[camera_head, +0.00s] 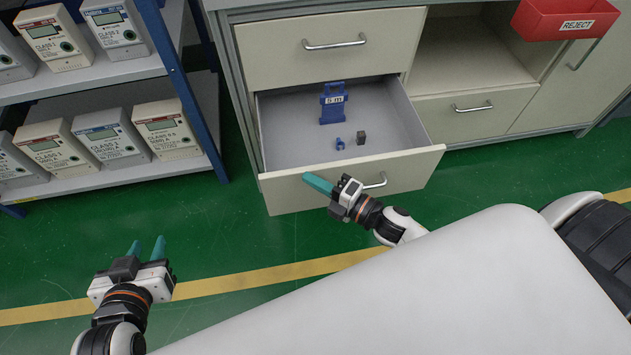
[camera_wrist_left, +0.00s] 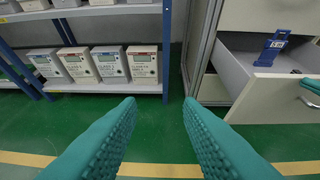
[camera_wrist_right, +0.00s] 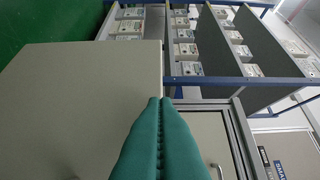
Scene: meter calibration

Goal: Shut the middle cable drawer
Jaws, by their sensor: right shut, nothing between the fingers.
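The open drawer (camera_head: 410,170) is pulled well out of the cream cabinet, below a closed top drawer (camera_head: 290,50). It holds a blue tagged item (camera_head: 333,103), a small blue piece and a small dark block. Its bar handle (camera_head: 377,181) is partly behind my right gripper. My right gripper (camera_head: 307,180) is shut and empty in front of the drawer front; I cannot tell whether it touches. In the right wrist view its closed fingertips (camera_wrist_right: 160,100) overlap a broad pale panel (camera_wrist_right: 85,110). My left gripper (camera_head: 147,244) is open and empty over the floor, away from the drawer.
A blue-framed shelf (camera_head: 110,75) with several meters stands left of the cabinet. A red reject bin (camera_head: 565,18) sits at the upper right. An open cubby and another closed drawer (camera_head: 475,112) are to the right. Green floor (camera_head: 235,235) is clear before the shelf.

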